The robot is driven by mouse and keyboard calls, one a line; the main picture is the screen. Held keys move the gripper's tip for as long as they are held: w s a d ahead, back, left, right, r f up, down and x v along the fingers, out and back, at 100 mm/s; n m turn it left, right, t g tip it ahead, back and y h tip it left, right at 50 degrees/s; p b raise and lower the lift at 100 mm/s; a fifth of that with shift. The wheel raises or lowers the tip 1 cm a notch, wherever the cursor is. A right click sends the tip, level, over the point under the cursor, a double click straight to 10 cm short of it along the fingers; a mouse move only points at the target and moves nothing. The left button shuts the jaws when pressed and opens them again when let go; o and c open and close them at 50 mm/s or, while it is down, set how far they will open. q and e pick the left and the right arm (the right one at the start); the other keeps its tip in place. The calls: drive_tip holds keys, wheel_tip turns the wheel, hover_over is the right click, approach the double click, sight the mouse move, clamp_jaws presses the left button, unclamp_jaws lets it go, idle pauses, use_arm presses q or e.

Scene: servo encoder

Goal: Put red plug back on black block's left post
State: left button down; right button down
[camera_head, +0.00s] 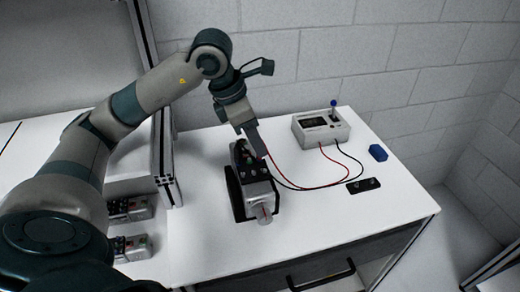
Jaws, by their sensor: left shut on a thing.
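The black block (363,185) lies flat on the white table right of centre, with small light posts on its top. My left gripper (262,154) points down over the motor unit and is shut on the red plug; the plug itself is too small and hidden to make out. A thin red lead (273,168) runs from near the fingertips in a loop to the front of the meter box (321,128). My left gripper is to the left of the black block and apart from it. My right gripper is not in view.
The motor unit (258,188) stands in a black bracket below my left gripper. A black lead also curves across the table from the meter box. A blue hexagonal piece (378,152) lies behind the block. The table (330,222) is clear in front of the block.

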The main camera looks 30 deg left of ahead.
use_arm(q)
drive_tip(key=shift+r, duration=0.15)
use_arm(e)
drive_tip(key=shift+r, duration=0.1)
